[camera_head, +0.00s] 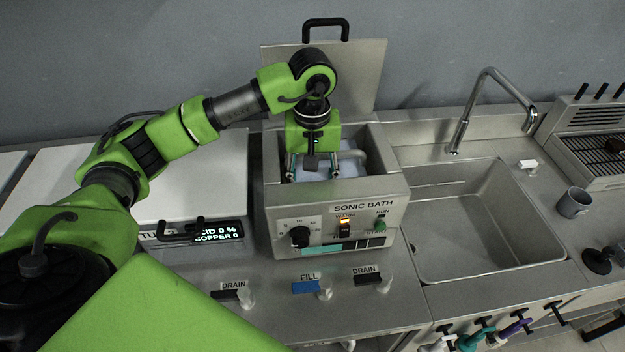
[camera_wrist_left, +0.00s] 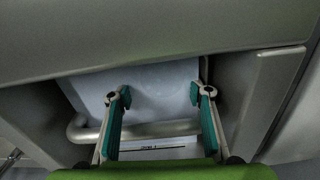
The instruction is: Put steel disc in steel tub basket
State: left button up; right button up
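The steel sonic bath (camera_head: 335,225) stands in the middle of the counter with its lid (camera_head: 345,75) raised. My left gripper (camera_head: 313,170) points down into the bath's opening. Its fingers are apart and nothing shows between them; it also appears open in the left wrist view (camera_wrist_left: 157,96). Below the fingers is a pale bluish surface (camera_wrist_left: 150,85) inside the bath. A grey tube-like bar (camera_wrist_left: 165,129) crosses behind the fingers. I cannot make out a steel disc or clearly tell a basket in either view. My right gripper is out of view.
A closed tank with a white lid (camera_head: 195,175) stands left of the bath. An empty sink (camera_head: 490,225) with a tall faucet (camera_head: 462,125) is to the right. A grey mug (camera_head: 573,203) stands beyond the sink. The bath walls closely surround my left gripper.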

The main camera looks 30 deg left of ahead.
pick_arm(q)
jog(key=shift+r, duration=0.1)
jog(key=shift+r+p, duration=0.25)
jog(key=shift+p, duration=0.2)
notch_tip(320, 180, up, 4)
jog(key=b, duration=0.2)
jog(key=shift+w+r+b, duration=0.1)
jog(key=shift+r+b, duration=0.15)
jog(key=shift+b, duration=0.05)
notch_tip(320, 180, up, 7)
jog(key=shift+r, duration=0.15)
